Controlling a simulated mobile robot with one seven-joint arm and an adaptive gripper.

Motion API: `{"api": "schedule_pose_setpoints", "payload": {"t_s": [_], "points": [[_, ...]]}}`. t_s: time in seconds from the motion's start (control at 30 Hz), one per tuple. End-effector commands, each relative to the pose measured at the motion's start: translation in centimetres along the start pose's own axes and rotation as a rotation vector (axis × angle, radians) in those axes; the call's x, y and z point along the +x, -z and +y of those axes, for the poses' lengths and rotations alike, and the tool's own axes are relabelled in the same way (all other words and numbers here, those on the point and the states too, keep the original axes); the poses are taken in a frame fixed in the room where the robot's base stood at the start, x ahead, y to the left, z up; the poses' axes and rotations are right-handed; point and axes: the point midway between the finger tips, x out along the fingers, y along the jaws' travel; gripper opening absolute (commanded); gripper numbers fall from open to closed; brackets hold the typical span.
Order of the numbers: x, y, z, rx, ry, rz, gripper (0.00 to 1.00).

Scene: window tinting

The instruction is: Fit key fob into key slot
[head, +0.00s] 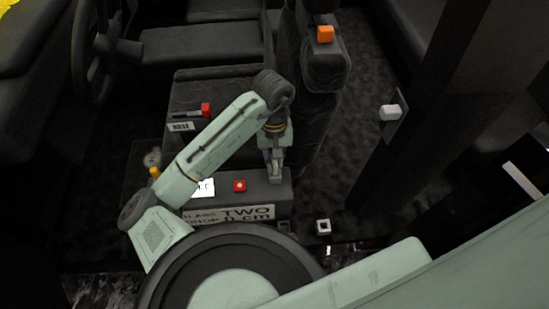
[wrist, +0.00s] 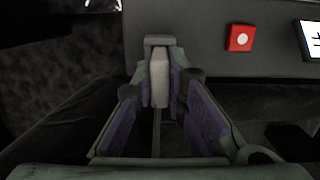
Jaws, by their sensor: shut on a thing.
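My gripper (head: 276,172) points down over the right end of a dark console (head: 262,205) in the head view. In the wrist view my gripper (wrist: 159,85) is shut on a pale grey, narrow piece, which I take as the key fob (wrist: 159,72). Its far end is beside the edge of the console (wrist: 190,45); I cannot tell whether it touches. In the head view the fob is mostly hidden by the fingers. No key slot can be made out for certain. A small white-framed square with a dark centre (head: 323,226) lies right of the console.
The console carries a red button block (head: 239,186) and a white card (head: 203,188). A lettered sign (head: 229,214) is on its front. Dark seats lie behind.

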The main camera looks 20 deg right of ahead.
Motion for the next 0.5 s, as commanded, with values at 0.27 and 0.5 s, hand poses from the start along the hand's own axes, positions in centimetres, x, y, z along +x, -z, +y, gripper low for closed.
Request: {"api": "schedule_pose_setpoints", "payload": {"t_s": [0.27,0.5], "points": [[0.78,0.08,0.0,0.0,0.0,-0.001,0.0],[0.66,0.08,-0.01,0.0,0.0,0.0,0.28]]}}
